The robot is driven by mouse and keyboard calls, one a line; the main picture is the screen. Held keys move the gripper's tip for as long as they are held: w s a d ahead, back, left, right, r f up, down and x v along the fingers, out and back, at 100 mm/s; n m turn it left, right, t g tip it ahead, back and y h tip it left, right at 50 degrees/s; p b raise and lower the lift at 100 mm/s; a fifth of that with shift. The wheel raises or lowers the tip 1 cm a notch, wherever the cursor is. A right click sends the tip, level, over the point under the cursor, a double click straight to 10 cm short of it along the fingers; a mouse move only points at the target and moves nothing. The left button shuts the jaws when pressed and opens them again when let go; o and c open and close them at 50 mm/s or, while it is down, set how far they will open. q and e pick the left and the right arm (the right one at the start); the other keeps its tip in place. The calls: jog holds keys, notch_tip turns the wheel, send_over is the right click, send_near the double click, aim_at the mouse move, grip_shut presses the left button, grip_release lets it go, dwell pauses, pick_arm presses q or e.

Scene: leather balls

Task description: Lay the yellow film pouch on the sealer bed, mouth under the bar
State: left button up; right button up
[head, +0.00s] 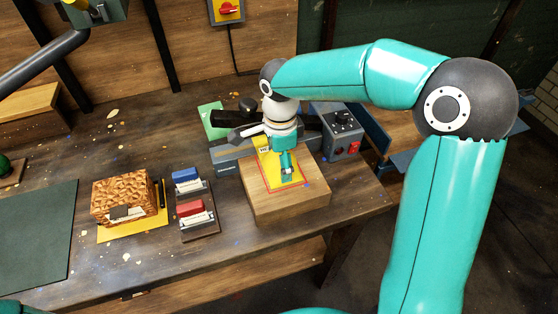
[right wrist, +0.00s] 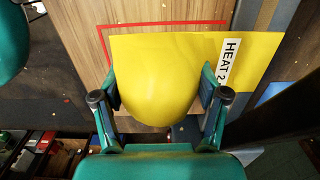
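The yellow film pouch (head: 268,160) lies over the wooden block (head: 262,205), and its labelled end reaches toward the sealer. In the right wrist view the pouch (right wrist: 160,75) has a round bulge, and a white "HEAT 2" label sits near its right end. My right gripper (head: 287,170) is above the block; its fingers (right wrist: 160,95) close on both sides of the bulge and appear to touch it. The blue-grey sealer bed (head: 228,158) is behind the block, partly hidden by my wrist. My left gripper is not in view.
A control box (head: 341,132) with knobs stands right of the sealer. A red outline (right wrist: 160,24) marks the block top. Left are a blue stamp (head: 186,179), a red stamp (head: 190,208) and a patterned brown box (head: 125,195). A dark green mat (head: 40,235) lies farther left.

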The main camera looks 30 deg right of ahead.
jog(key=o, duration=0.4)
